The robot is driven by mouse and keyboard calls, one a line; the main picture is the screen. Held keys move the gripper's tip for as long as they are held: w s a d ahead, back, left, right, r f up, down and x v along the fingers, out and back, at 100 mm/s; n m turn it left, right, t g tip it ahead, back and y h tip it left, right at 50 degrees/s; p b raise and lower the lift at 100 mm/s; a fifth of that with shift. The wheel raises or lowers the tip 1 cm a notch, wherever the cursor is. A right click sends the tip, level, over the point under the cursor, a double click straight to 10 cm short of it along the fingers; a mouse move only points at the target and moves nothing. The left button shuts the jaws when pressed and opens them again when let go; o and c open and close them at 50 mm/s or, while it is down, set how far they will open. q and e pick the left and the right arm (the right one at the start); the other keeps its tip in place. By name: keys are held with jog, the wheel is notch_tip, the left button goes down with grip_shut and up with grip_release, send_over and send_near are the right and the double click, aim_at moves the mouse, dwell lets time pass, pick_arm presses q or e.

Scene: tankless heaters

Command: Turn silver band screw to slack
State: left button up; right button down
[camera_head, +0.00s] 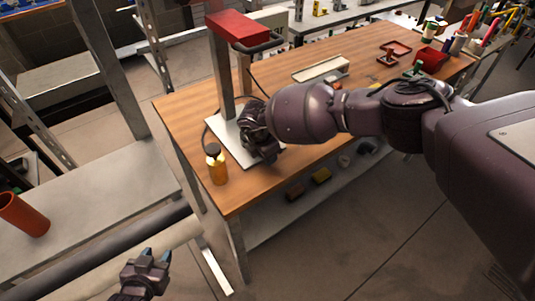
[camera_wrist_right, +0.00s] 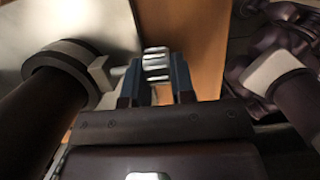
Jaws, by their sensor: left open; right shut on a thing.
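In the right wrist view, a silver-grey band (camera_wrist_right: 62,58) wraps around a dark cylinder (camera_wrist_right: 30,110) at the left. A lug and a short stub stick out from the band towards a ridged silver screw head (camera_wrist_right: 156,62). My right gripper (camera_wrist_right: 156,88) is shut on this screw head, with one dark blue finger on each side. In the head view, my right arm hides most of the band and screw at the white base plate (camera_head: 222,133). My left gripper (camera_head: 148,262) is open and empty at the bottom left, apart from the workbench.
A red-topped stand (camera_head: 238,27) rises from the wooden workbench (camera_head: 300,165). An amber bottle (camera_head: 216,168) stands near its left corner. A grey side table (camera_head: 95,205) holds an orange-red cylinder (camera_head: 25,215). Trays and tools lie at the far right.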

jog(key=c, duration=1)
grip_release()
jog(key=shift+o, duration=0.2)
jog(key=shift+r, duration=0.1)
jog(key=v, duration=1)
jog(key=shift+r, duration=0.35)
